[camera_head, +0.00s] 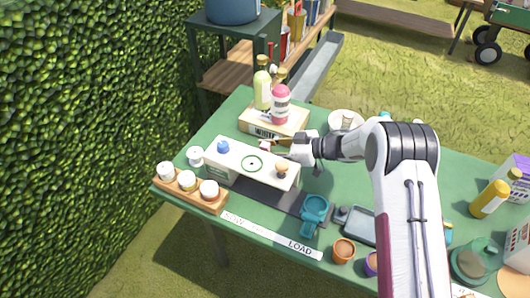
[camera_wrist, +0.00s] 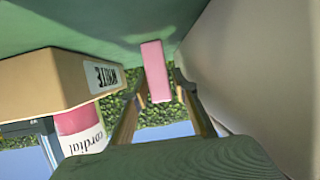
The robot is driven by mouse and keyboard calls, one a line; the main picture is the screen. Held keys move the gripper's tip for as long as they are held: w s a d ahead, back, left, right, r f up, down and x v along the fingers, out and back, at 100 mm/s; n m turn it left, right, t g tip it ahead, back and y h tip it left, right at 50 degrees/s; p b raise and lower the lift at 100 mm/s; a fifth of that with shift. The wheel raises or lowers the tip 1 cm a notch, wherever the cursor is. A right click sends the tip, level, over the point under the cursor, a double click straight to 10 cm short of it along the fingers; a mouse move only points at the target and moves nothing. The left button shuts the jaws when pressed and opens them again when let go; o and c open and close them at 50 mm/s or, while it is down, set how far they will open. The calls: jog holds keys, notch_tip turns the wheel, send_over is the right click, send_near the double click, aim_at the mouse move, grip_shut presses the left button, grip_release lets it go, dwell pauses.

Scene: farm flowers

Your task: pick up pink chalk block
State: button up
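The pink chalk block (camera_wrist: 156,72) stands out in the wrist view as a long pink bar against the green tabletop. Its near end lies between the two fingers of my gripper (camera_wrist: 161,92). The fingers are apart, one on each side of the block, and a narrow gap seems to show on the right. I cannot tell whether the left finger touches it. In the head view my gripper (camera_head: 276,147) reaches left, low behind the white stand, with a small pinkish bit of the block (camera_head: 265,146) at its tips.
A cardboard box (camera_head: 263,129) marked WHITE, holding bottles, stands just behind my gripper. The white stand (camera_head: 228,164) with a blue knob is close in front.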

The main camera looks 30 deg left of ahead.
dwell(0.3)
grip_shut()
jog(key=shift+r, duration=0.15)
jog(key=shift+r, duration=4.85)
